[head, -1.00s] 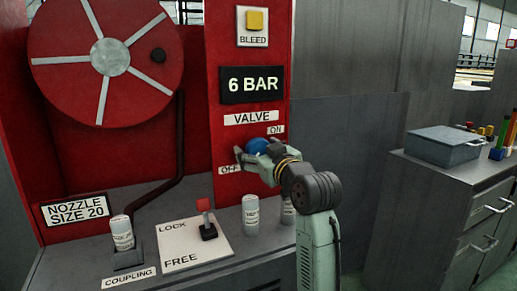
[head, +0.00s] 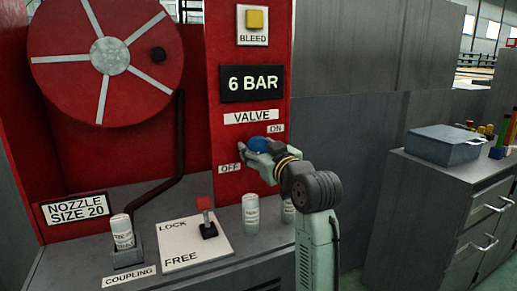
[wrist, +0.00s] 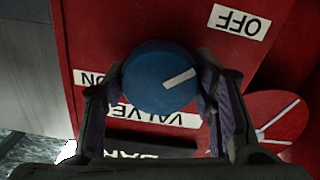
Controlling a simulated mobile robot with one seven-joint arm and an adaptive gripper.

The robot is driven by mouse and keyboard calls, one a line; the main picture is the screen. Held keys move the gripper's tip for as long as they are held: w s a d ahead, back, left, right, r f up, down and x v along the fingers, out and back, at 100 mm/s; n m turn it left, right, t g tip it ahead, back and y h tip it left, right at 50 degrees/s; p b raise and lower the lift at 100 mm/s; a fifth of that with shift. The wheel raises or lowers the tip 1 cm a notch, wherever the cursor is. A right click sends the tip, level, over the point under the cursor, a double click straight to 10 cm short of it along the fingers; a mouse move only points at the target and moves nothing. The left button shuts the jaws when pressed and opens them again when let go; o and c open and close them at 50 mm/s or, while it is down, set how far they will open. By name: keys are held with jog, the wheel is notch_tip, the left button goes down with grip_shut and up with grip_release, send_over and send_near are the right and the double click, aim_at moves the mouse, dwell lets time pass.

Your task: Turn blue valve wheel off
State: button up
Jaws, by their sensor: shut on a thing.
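The blue valve wheel (head: 259,144) sits on the red panel under the VALVE label (head: 250,117), between the ON label (head: 275,129) and the OFF label (head: 229,168). In the wrist view the wheel (wrist: 150,92) is a round blue disc with a white pointer line. That view is upside down, and the line points right and slightly up, roughly to the side of the OFF label (wrist: 238,22). My gripper (head: 257,149) is shut on the wheel, with a finger against each side of it. In the head view the gripper hides the wheel's lower part.
A 6 BAR display (head: 252,84) and a yellow bleed button (head: 255,19) are above the valve. A hose reel (head: 110,57) is left. A cabinet with a grey box (head: 443,145) is right.

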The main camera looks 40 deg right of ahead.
jog(key=shift+m, duration=0.3)
jog(key=o, duration=1.2)
jog(key=v, duration=1.2)
